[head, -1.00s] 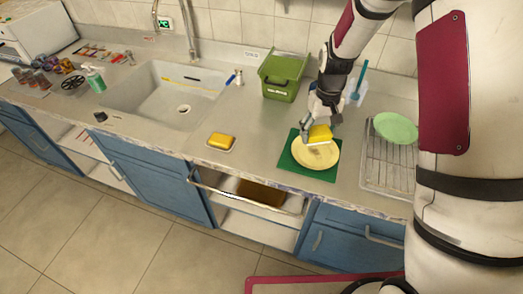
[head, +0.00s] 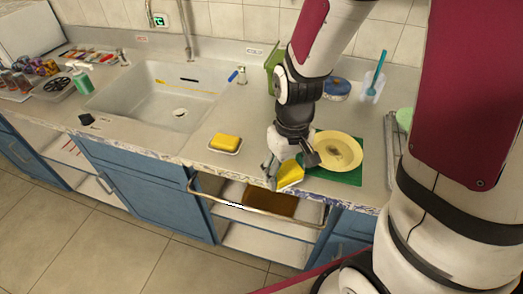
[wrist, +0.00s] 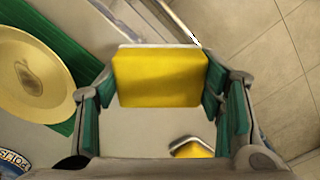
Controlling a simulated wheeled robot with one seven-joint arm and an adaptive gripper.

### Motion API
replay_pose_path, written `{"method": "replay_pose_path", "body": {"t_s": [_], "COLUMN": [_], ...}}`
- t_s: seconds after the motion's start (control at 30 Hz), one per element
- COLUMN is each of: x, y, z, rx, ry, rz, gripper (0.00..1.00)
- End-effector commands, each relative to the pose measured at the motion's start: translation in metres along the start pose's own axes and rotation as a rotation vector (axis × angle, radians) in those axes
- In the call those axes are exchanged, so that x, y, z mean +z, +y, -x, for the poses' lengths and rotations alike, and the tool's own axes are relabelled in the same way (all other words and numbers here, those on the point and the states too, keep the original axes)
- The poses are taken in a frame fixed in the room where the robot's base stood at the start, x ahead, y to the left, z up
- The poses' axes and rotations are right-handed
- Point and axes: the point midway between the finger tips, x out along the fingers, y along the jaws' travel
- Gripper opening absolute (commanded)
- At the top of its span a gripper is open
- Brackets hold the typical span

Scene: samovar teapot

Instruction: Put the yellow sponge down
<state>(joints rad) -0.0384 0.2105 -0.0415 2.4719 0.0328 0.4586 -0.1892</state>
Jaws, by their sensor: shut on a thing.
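My gripper (head: 290,168) is shut on the yellow sponge (head: 291,174) and holds it at the counter's front edge, left of the plate. In the wrist view the yellow sponge (wrist: 158,78), with a pale layer along one edge, sits between the green-padded fingers. I cannot tell whether it touches the counter. A second yellow block (head: 226,142) lies in a small white dish to the left, and it also shows partly in the wrist view (wrist: 190,149).
A pale yellow plate (head: 350,142) with a brown stain lies on a green mat (head: 350,177). The sink (head: 160,95) is farther left. Bare counter lies between second block and gripper.

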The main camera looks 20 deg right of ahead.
Motion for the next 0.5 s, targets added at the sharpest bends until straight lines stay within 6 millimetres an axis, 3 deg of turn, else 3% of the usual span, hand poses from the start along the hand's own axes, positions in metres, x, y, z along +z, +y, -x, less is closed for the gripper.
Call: {"method": "replay_pose_path", "body": {"t_s": [0.3,0.5], "x": [-0.079,-0.111], "y": [0.014,0.019], "z": [-0.008,-0.011], "rx": [0.0,0.0], "ry": [0.0,0.0], "rz": [-0.001,-0.001], "gripper": [0.39,0.39]}}
